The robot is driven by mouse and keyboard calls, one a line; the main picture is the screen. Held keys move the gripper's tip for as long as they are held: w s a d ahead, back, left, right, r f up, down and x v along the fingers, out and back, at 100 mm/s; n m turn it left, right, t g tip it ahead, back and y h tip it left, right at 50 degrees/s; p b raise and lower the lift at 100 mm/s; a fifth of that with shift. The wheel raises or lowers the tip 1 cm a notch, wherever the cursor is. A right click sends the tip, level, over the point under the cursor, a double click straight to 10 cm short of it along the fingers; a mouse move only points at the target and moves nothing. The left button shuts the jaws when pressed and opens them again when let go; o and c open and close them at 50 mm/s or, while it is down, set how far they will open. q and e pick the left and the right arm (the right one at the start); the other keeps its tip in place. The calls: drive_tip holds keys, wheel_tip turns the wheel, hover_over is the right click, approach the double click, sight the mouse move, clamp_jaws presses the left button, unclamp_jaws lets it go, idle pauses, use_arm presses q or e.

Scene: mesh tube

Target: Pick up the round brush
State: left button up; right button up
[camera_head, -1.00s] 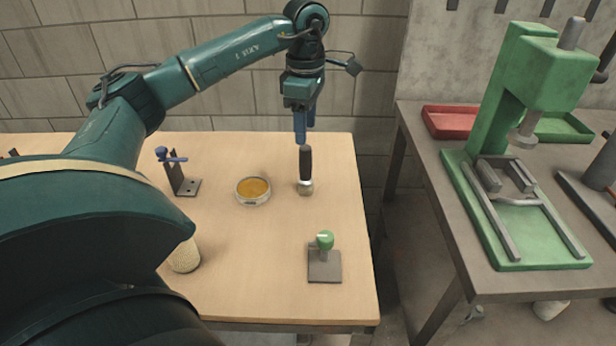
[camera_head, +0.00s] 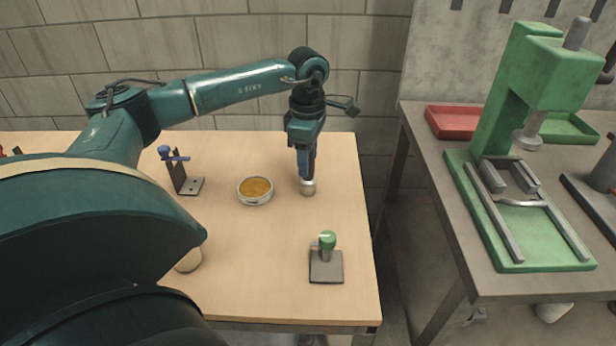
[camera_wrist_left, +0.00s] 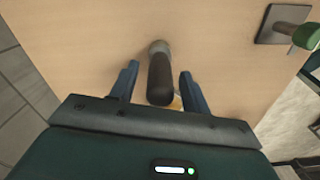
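The round brush (camera_head: 308,187) stands upright on the wooden table, its light metal and bristle end down. In the head view my left gripper (camera_head: 306,172) hides its dark handle. In the left wrist view the dark handle of the brush (camera_wrist_left: 160,78) stands between the two blue fingers of my left gripper (camera_wrist_left: 158,85). The fingers are apart, with a gap on each side of the handle. My right gripper is not in view.
A round dish with orange-brown contents (camera_head: 255,190) stands left of the brush. A green-knobbed tool on a dark plate (camera_head: 326,262) stands in front. A bracket with a blue clamp (camera_head: 180,172) is further left. A green press (camera_head: 520,130) stands on the right table.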

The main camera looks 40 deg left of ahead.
use_arm(q)
drive_tip(key=c, duration=0.9)
drive_tip(key=shift+r, duration=0.1)
drive_tip(key=shift+c, duration=0.2)
